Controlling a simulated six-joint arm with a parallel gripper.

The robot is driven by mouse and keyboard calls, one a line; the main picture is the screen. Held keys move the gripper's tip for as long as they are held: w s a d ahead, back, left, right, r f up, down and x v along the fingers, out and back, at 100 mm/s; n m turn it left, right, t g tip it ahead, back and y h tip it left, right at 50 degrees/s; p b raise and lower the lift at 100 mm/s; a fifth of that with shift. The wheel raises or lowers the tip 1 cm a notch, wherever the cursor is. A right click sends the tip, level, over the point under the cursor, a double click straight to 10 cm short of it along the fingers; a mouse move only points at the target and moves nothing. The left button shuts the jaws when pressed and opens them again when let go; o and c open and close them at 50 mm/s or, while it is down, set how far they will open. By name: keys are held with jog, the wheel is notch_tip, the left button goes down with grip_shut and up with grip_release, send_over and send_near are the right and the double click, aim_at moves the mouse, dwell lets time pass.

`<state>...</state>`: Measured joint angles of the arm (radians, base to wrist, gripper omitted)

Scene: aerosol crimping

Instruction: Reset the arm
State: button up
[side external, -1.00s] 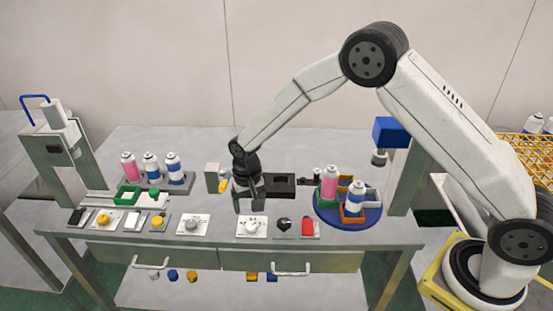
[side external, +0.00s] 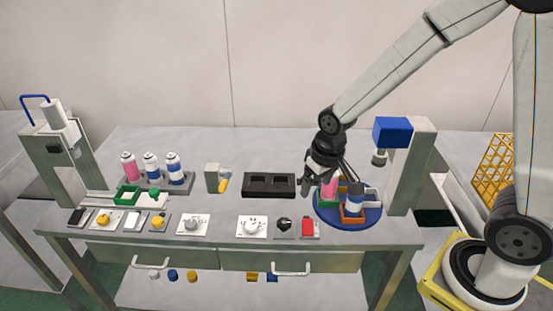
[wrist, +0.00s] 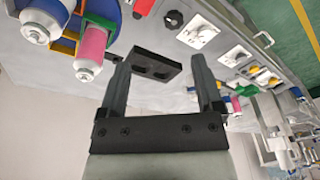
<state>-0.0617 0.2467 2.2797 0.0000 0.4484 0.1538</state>
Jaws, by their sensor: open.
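My gripper (side external: 322,180) hangs above the right part of the bench, close to the blue round turntable (side external: 371,222). In the side view it overlaps the pink can (side external: 330,188) on that turntable. In the wrist view my gripper (wrist: 162,82) has its two fingers wide apart with nothing held.
A white-and-blue can (side external: 355,195) stands on the turntable. The blue-headed press column (side external: 410,165) rises right of my gripper. The black block (side external: 269,185) lies left of it. Knobs and switches (side external: 252,227) line the front edge. Several cans (side external: 151,165) stand in a rack at left.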

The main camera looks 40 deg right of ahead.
jog(key=s+d+r+n, duration=0.1)
jog(key=s+d, duration=0.1)
jog(key=s, duration=0.5)
jog(key=shift+s+t, duration=0.2)
jog(key=shift+t, duration=0.1)
